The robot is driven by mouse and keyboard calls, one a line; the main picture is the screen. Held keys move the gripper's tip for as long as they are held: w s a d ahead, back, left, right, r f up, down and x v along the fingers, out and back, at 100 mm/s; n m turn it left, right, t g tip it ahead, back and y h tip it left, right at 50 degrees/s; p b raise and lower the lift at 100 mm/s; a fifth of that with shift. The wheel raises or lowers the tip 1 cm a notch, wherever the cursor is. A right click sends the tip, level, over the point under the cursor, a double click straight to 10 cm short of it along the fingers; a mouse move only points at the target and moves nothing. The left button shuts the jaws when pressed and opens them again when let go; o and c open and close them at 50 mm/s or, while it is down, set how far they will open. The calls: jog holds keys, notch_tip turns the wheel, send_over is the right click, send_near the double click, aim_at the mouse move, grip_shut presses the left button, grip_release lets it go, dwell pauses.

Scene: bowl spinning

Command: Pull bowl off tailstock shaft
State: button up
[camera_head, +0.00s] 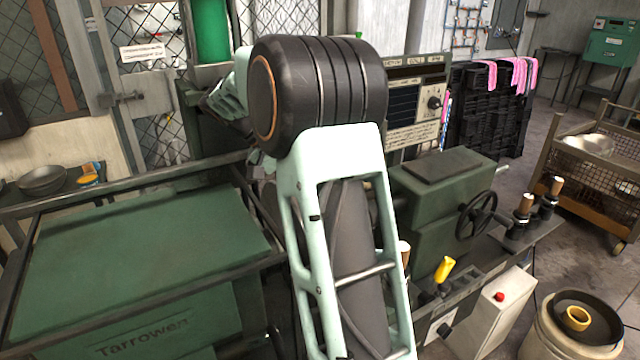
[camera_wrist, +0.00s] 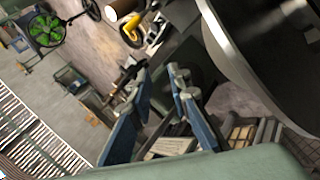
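In the head view the green tailstock housing (camera_head: 430,205) with its black handwheel (camera_head: 480,215) stands right of centre. My arm covers the middle of the lathe, so the tailstock shaft and any bowl on it are hidden there, as is my gripper. In the wrist view my gripper (camera_wrist: 161,78) has its two blue-padded fingers apart, with no object visibly held between them. A large dark round surface with a pale edge (camera_wrist: 225,45) fills the upper right of that view, beside the right finger. I cannot tell whether it is the bowl.
A green cabinet top (camera_head: 140,245) with dark rails lies at left. A control box with a red button (camera_head: 499,297) and a yellow-handled lever (camera_head: 444,268) stand before the tailstock. A cart (camera_head: 606,180) carries a metallic bowl (camera_head: 590,145). A bucket (camera_head: 555,340) is at lower right.

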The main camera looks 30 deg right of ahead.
jog(key=b+x, duration=0.3)
jog(key=x, duration=0.3)
jog(key=shift+d+f+b, duration=0.25)
jog(key=shift+b, duration=0.05)
jog(key=shift+b+x, duration=1.5)
jog(key=shift+x, duration=0.8)
dwell(0.9)
jog(key=shift+s, duration=0.1)
grip_shut()
